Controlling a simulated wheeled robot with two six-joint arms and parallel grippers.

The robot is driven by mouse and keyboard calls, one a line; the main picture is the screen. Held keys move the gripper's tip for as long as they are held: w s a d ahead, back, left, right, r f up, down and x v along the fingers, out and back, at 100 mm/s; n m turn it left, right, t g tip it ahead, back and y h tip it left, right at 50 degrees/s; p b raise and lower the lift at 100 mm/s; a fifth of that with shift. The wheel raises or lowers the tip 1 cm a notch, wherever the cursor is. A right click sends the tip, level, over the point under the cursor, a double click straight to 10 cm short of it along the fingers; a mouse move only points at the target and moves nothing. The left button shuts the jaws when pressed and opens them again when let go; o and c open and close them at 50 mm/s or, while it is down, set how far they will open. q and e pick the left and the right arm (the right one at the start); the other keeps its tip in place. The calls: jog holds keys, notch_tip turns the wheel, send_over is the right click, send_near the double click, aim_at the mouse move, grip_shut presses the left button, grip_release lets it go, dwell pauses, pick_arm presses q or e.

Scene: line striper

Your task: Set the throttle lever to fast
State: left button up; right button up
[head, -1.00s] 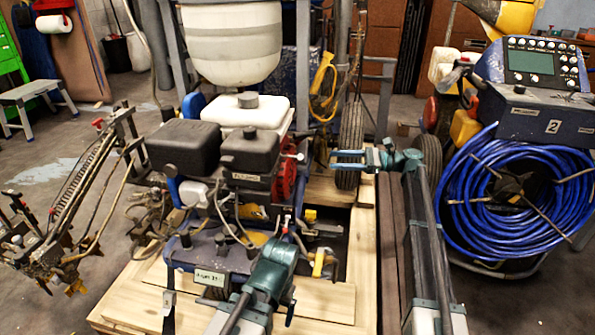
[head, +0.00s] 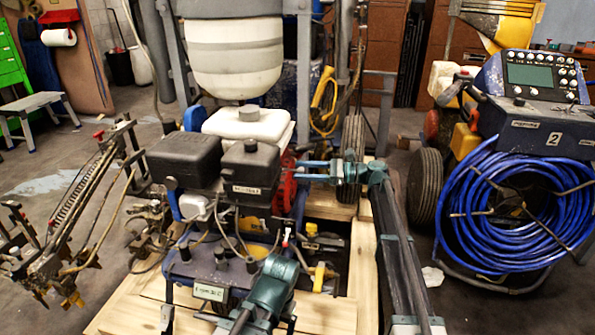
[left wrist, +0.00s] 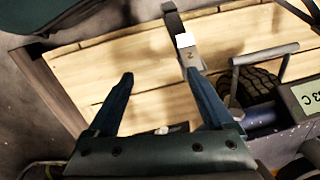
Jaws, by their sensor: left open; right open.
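The line striper's engine has a black air-cleaner box (head: 185,158), a second black box (head: 250,168) and a white fuel tank (head: 248,127). I cannot single out the throttle lever for sure; a small lever with a red tip (head: 286,238) stands at the engine's lower right. My right gripper (head: 298,170) is open, its fingers pointing left beside the red starter housing (head: 283,185); contact cannot be told. My left gripper is low in front of the engine, its fingers largely hidden in the head view. In the left wrist view it (left wrist: 158,80) is open and empty above pallet boards.
The striper stands on a wooden pallet (head: 128,300). A second machine with a blue hose coil (head: 515,205) stands at the right. A jointed metal arm with springs (head: 75,220) reaches out at the left. A grey step stool (head: 35,105) stands behind it.

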jog(key=shift+w+a, duration=0.1)
jog(key=shift+a, duration=0.95)
grip_shut()
dwell(0.7)
